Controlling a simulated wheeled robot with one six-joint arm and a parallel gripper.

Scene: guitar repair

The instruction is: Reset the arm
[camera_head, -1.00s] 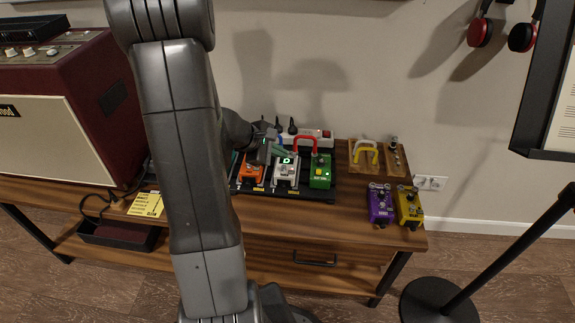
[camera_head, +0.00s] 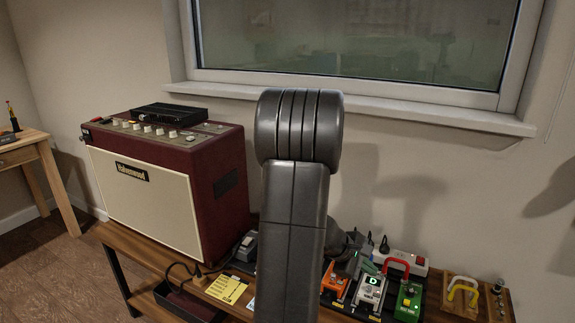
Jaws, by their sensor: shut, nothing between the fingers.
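The tuner pedal (camera_head: 368,293) is the white pedal on the black board, between an orange pedal (camera_head: 335,283) and a green pedal (camera_head: 408,301). Its display glows with a green letter that looks like a D. My gripper (camera_head: 366,266) is shut and empty at the back of the pedals, close to the tuner pedal. My arm hides part of the board, and I cannot tell if the fingers touch the pedal.
A red patch cable (camera_head: 397,264) arches behind the green pedal, in front of a white power strip (camera_head: 408,258). A dark red amplifier (camera_head: 215,175) stands left. A yellow note (camera_head: 227,289) lies on the bench. A wooden tray (camera_head: 462,301) holds a yellow cable (camera_head: 463,287) at right.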

